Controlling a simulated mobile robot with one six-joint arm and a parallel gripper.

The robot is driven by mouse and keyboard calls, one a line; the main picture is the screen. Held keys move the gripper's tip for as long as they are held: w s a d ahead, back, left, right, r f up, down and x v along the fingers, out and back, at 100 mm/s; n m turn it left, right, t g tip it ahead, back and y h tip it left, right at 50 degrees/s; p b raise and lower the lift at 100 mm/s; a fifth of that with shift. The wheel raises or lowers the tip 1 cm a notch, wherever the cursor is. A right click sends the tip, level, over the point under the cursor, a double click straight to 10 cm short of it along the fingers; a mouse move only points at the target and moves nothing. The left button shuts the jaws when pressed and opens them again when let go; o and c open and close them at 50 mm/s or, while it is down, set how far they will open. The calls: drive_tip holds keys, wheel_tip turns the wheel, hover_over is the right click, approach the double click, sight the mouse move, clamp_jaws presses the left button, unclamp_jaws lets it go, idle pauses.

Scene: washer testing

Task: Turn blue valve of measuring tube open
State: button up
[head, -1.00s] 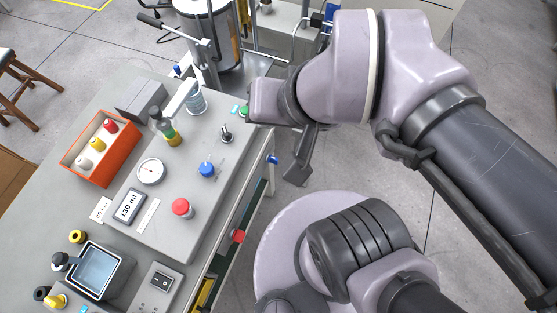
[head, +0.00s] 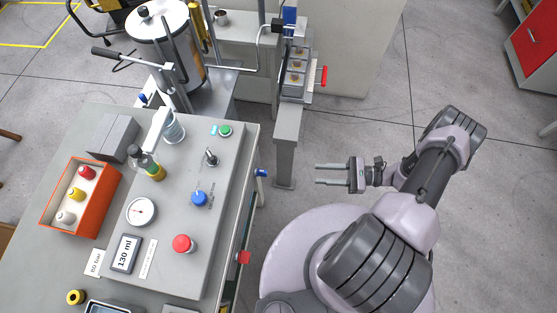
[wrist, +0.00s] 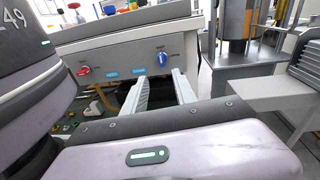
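A blue valve (wrist: 162,58) is on the front panel of the test bench, right of a red valve (wrist: 83,71), in the wrist view. In the head view the blue valve (head: 262,173) juts from the bench's right side. The red valve (head: 244,257) is lower on that side. A clear measuring tube (head: 173,128) stands on the bench top at the back. My gripper (head: 317,174) is open and empty, right of the bench, pointing at its side, with a gap to the blue valve. In the wrist view its fingers (wrist: 159,90) are apart below the blue valve.
A blue knob (head: 199,198), red button (head: 183,244) and green button (head: 225,131) sit on the bench top (head: 222,230).

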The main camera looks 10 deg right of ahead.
sight(263, 173)
drive_tip(key=w+a+f+t, duration=0.1)
drive_tip(key=w+a, duration=0.1)
drive_tip(key=a, duration=0.6)
drive_tip(key=w+a+f+m+t+b, duration=0.1)
drive_tip(key=w+a, duration=0.1)
drive_tip(key=a, duration=0.7)
drive_tip(key=shift+w+f+m, duration=0.3)
drive_tip(key=shift+w, duration=0.05)
drive_tip(key=shift+a, duration=0.1)
drive_tip(key=shift+c, duration=0.2)
clamp_jaws()
